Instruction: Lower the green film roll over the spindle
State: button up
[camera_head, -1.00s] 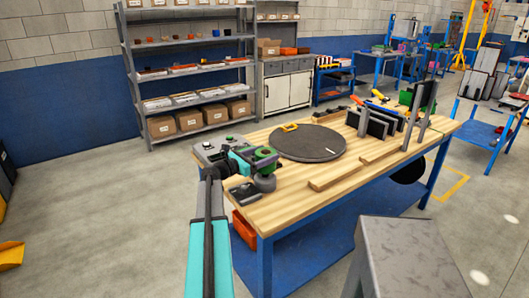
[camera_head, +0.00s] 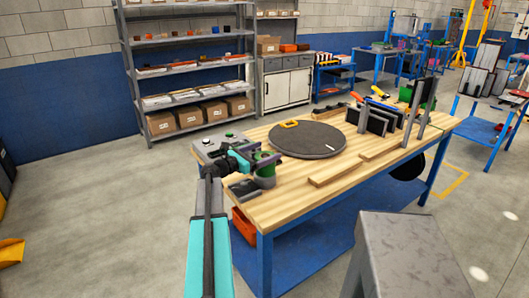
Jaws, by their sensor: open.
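The green film roll (camera_head: 265,156) stands upright near the front left corner of the wooden workbench, beside the grey machine box. It sits low over the spot of the grey spindle base, which it now mostly hides. Whether it rests fully down cannot be told at this size. My gripper (camera_head: 270,163) reaches in from the left at the height of the roll. Its dark jaws are open, one on either side of the roll. Any contact between jaws and roll is too small to see.
The grey box with buttons (camera_head: 222,148) is close behind my wrist. A dark block (camera_head: 243,190) lies in front of the roll. A round dark turntable (camera_head: 308,140), a wooden strip (camera_head: 335,172) and upright dark panels (camera_head: 375,120) occupy the workbench (camera_head: 300,200) to the right.

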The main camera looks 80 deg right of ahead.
jog(key=b+v, duration=0.2)
jog(key=v, duration=1.1)
jog(key=shift+w+a+b, duration=0.25)
jog(key=shift+w+b, duration=0.05)
jog(key=shift+b, duration=0.05)
dwell(0.4)
